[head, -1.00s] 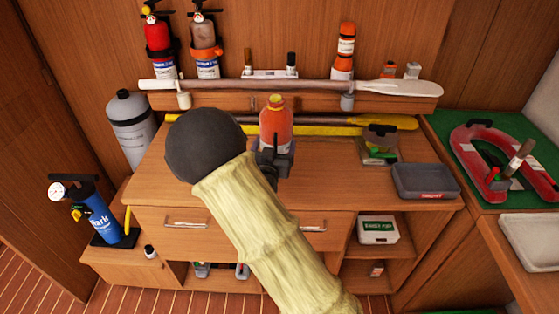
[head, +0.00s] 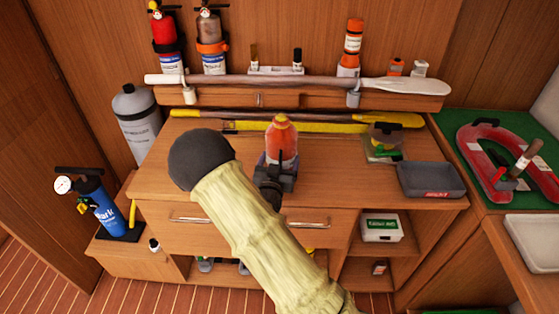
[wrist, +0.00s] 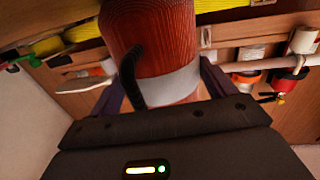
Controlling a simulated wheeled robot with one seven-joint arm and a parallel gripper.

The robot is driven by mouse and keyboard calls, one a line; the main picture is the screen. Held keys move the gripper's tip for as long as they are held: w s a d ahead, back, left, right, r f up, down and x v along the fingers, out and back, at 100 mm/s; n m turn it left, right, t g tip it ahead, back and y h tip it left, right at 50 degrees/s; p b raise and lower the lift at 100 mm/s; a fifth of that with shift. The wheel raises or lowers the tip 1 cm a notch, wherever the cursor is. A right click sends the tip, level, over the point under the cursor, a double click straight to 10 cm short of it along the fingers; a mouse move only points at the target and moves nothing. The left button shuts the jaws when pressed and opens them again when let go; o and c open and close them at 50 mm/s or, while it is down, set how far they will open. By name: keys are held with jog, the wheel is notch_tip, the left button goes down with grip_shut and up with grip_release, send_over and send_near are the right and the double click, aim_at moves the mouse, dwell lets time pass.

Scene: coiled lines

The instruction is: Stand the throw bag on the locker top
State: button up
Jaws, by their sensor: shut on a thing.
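The throw bag (head: 282,145) is an orange-red cylinder with a yellow top, upright in the head view. My gripper (head: 275,178) is shut on its lower part, in front of the yellow paddle shaft. In the wrist view the bag (wrist: 150,40) shows red woven cloth, a pale band and a black loop, between my gripper's fingers (wrist: 165,95). The locker top (head: 340,185) is the wooden surface beneath and around it. My gripper hides the bag's base, so I cannot tell whether it touches the wood.
Paddles (head: 390,120) lie along the back of the locker top. A clear box (head: 385,142) and a grey tray (head: 431,180) stand at right. A shelf (head: 300,98) with a white-bladed paddle runs behind.

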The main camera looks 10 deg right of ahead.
jog(key=shift+f, duration=0.1)
jog(key=o, duration=1.2)
jog(key=shift+s, duration=0.15)
jog(key=b+v, duration=0.2)
jog(key=v, duration=1)
